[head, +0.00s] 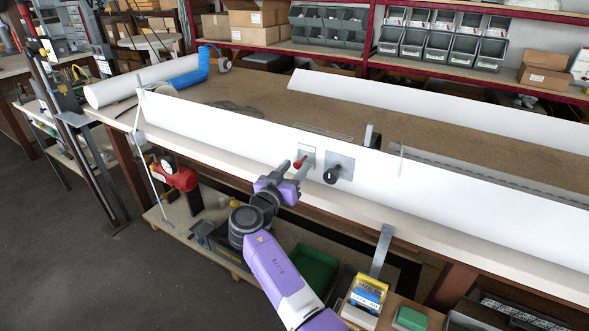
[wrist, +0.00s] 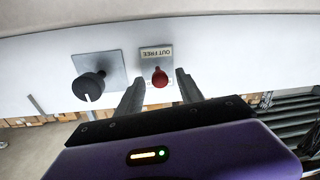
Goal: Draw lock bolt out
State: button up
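The red bolt knob (head: 300,162) sticks out from a small metal plate (head: 308,151) on the long white profile (head: 240,133). In the wrist view the red knob (wrist: 159,77) lies between my finger tips, below a label reading "OUT FREE" (wrist: 156,53). My gripper (head: 291,173) is open in front of the profile, one finger on each side of the knob in the picture. I see no clear contact between the fingers and the knob. The bolt behind the plate is hidden.
A black round knob (head: 331,175) on a square plate (head: 342,163) sits just right of the red one. The white profile stands along the bench's front edge (head: 450,240). A red clamp-like tool (head: 180,179) hangs at the left. A grey bracket (head: 382,250) hangs below the bench.

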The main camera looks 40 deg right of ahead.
jog(key=b+v, duration=0.1)
jog(key=v, duration=0.6)
jog(key=shift+a, duration=0.35)
jog(key=shift+s, duration=0.1)
